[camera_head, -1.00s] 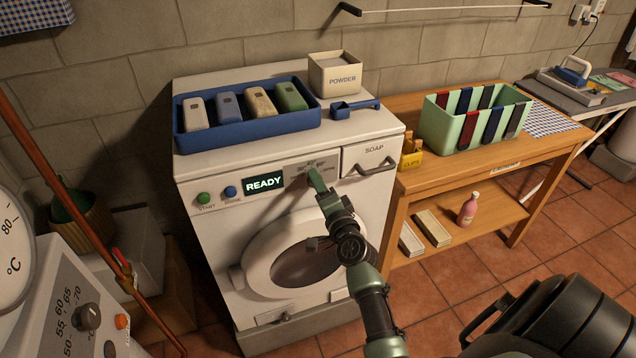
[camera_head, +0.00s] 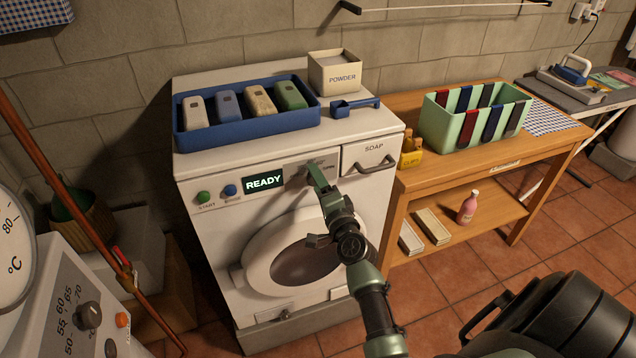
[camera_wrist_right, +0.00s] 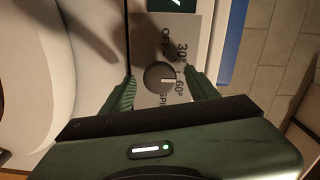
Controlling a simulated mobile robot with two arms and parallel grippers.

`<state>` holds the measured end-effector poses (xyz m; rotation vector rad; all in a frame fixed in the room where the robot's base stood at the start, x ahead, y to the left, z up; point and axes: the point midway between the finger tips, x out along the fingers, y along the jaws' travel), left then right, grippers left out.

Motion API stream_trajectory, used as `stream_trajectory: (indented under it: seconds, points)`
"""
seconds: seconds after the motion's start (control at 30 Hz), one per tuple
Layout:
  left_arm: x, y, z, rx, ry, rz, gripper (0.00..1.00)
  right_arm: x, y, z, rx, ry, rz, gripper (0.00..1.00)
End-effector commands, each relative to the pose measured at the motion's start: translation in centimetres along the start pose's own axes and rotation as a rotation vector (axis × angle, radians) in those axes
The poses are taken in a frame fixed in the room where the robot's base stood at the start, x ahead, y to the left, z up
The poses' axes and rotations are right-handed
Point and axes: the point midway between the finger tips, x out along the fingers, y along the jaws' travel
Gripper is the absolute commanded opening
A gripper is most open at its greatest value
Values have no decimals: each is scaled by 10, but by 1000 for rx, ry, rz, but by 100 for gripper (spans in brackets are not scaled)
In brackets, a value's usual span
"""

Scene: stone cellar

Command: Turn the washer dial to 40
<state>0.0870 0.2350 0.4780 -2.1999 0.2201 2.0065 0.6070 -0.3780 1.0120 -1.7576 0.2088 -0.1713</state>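The white washer (camera_head: 270,235) stands in the middle of the head view, with a lit READY display (camera_head: 264,181). In that view my right gripper (camera_head: 314,173) is at the control panel and mostly covers the dial. In the right wrist view the round grey dial (camera_wrist_right: 159,76) lies between the two green fingers of my right gripper (camera_wrist_right: 160,88). The fingers are open, with a visible gap on each side of the dial. Its white mark points to the picture's right, between the 30° and 60° labels. The 40 label cannot be read clearly. My left gripper is not in view.
Left of the dial are the green START button (camera_head: 204,197) and a blue button (camera_head: 230,191). The SOAP drawer (camera_head: 370,160) is to its right. A blue tray (camera_head: 240,133), a POWDER box (camera_head: 335,72) and a blue scoop (camera_head: 354,106) stand on top.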

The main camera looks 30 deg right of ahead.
Motion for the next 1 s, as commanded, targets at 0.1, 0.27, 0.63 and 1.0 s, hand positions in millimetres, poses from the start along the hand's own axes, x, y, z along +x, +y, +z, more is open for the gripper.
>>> stream_trajectory:
  seconds: [0.1,0.27,0.63,1.0]
  points:
    - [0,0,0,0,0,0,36,0,0,0,0,0,0,59]
    - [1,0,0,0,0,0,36,-4,1,0,0,-1,1,59]
    - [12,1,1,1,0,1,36,-61,3,0,-1,0,2,59]
    - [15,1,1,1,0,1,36,-78,0,0,0,0,0,59]
